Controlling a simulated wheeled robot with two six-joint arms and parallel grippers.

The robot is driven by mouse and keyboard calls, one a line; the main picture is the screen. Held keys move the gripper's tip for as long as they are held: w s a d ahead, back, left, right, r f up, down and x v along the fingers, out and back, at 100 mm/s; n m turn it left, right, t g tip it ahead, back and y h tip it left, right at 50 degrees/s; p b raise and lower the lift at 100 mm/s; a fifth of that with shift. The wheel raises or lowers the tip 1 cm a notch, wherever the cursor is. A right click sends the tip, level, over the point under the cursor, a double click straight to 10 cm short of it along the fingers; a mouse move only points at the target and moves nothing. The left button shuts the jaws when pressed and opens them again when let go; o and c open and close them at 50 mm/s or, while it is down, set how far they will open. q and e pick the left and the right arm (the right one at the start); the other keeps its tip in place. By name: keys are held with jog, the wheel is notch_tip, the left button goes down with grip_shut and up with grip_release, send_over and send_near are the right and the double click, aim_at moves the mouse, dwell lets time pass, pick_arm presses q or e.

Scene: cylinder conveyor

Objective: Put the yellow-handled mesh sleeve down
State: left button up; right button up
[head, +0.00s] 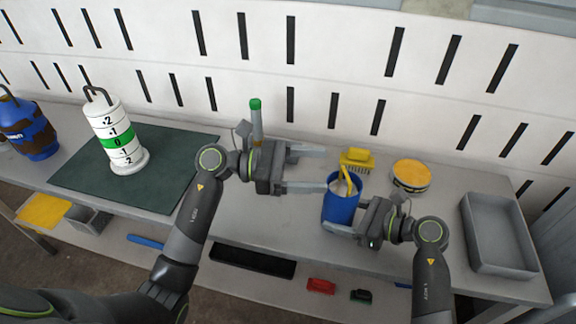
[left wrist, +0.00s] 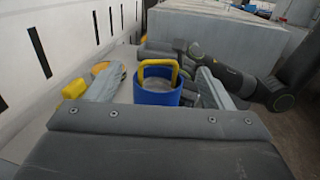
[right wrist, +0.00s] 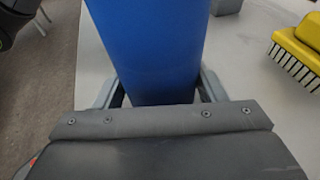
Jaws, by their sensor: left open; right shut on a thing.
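The mesh sleeve (left wrist: 158,85) with its arched yellow handle (left wrist: 158,63) sits inside the blue cylinder (left wrist: 150,98); only its grey top and handle show. In the head view the handle (head: 346,178) sticks up out of the blue cylinder (head: 341,208), which looks upright. My left gripper (head: 326,169) is open and empty, its fingers pointing right toward the handle without closing on it. My right gripper (head: 346,226) is shut on the blue cylinder from the lower right. The right wrist view shows the cylinder's wall (right wrist: 150,45) between the fingers.
A yellow brush (head: 356,160), a round yellow-topped tin (head: 411,175) and a grey tray (head: 497,235) stand to the right. A green-capped tube (head: 256,120) stands behind my left gripper. A white numbered cylinder (head: 118,138) stands on the dark mat (head: 178,180). A slotted white wall backs the bench.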

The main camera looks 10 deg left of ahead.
pick_arm(q)
jog(key=shift+s+a, duration=0.25)
jog(key=shift+a, duration=1.05)
jog(key=shift+s+a, duration=0.2)
jog(key=shift+a, duration=1.05)
pick_arm(e)
jog(key=o, duration=1.2)
jog(key=shift+c, duration=0.2)
